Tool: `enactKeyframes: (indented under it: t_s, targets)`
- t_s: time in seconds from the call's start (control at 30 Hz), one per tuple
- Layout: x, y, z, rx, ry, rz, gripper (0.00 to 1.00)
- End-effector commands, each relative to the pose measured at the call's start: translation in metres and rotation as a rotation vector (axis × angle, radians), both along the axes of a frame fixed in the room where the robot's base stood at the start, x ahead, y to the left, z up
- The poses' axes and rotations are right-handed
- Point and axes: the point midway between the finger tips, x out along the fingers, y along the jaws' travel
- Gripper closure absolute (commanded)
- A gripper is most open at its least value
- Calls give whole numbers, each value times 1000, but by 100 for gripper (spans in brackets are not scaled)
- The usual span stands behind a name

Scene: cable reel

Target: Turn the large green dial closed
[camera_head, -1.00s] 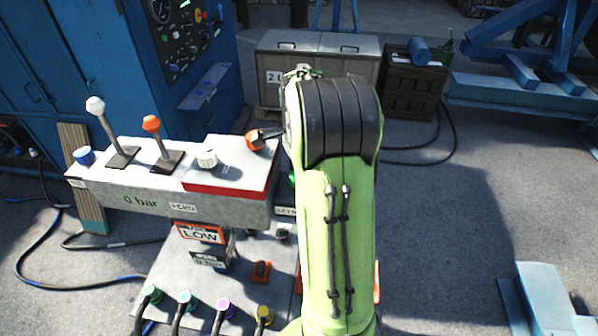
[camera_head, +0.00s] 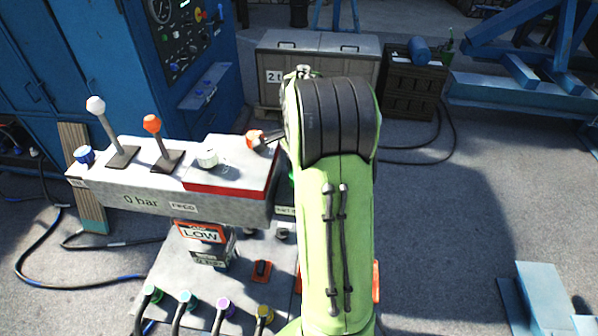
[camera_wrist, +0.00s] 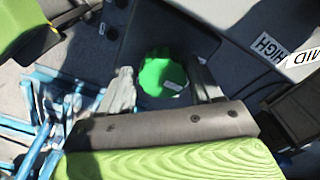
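The large green dial (camera_wrist: 163,77), with a scalloped rim and a small white label, is in the middle of the wrist view. In the head view only a small green sliver (camera_head: 291,179) shows beside the console; my arm covers the rest. My gripper (camera_wrist: 161,78) has one finger on the left of the dial and one on the right. The fingers are apart, with the dial between them. I cannot tell whether either finger touches it. In the head view my gripper is hidden behind my arm.
A HIGH label (camera_wrist: 272,48) is right of the dial. The floor on the right is mostly clear.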

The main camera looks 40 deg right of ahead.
Motion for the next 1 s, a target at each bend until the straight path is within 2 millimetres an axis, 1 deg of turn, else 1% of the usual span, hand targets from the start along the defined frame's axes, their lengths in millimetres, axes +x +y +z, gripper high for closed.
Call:
enactKeyframes:
  t_s: [0.03,0.07,0.33,0.43,0.47,0.57,0.6,0.8,0.9,1.0]
  targets:
    - [0,0,0,-1,-1,-1,28]
    - [0,0,0,-2,-2,-1,24]
    - [2,-1,3,-5,-8,-1,24]
    - [2,-1,14,-7,-11,-1,24]
    - [3,-1,20,-7,-11,-1,24]
    - [3,-2,46,-9,-14,-1,24]
    - [3,-2,58,-9,-14,-1,24]
    - [3,-2,116,-7,-11,-2,24]
    - [2,-2,139,-6,-9,-2,24]
    - [2,-2,153,-5,-6,-1,24]
